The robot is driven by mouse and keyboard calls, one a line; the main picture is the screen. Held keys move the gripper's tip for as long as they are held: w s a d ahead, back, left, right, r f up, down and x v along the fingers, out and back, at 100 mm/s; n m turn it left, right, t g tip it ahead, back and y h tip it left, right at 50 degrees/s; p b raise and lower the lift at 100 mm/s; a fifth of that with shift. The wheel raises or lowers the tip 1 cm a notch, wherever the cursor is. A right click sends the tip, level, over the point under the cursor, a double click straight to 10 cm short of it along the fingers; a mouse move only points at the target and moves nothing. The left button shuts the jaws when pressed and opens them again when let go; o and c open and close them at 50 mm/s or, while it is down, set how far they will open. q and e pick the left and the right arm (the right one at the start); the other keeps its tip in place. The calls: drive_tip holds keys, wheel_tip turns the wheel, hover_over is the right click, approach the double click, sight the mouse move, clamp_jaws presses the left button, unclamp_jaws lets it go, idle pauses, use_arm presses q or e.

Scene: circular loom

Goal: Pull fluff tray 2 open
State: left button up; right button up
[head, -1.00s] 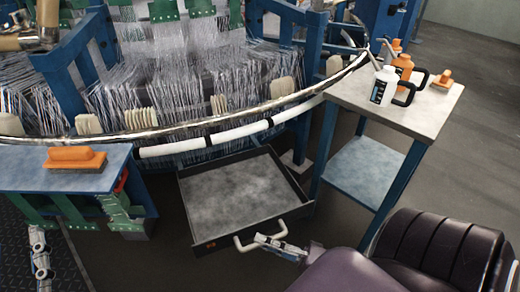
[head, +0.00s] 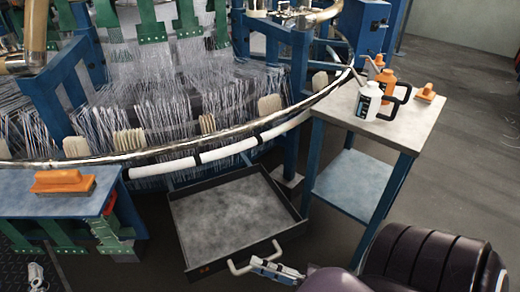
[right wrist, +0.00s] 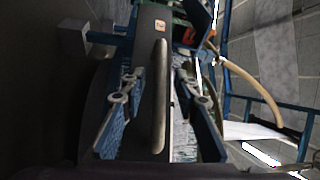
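The fluff tray (head: 235,211), a shallow dark drawer with a grey dusty floor, stands pulled out below the loom's rim in the head view. Its pale bar handle (head: 238,269) is on the front. In the right wrist view the handle (right wrist: 160,95) runs lengthwise between the fingers of my right gripper (right wrist: 160,125), with gaps on both sides. The fingers are apart. In the head view my right gripper (head: 262,264) is at the handle's right part. My left gripper (head: 36,274) shows only partly at the lower left edge; its fingers are unclear.
A side table (head: 400,132) with white and orange bottles and an orange brush stands right of the tray. A blue-grey table (head: 30,203) with an orange brush (head: 63,181) is at the left. Open floor lies at the far right.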

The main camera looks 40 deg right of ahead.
drive_tip(key=shift+w, duration=0.1)
drive_tip(key=v, duration=1.2)
drive_tip(key=shift+r, duration=0.1)
idle(0.3)
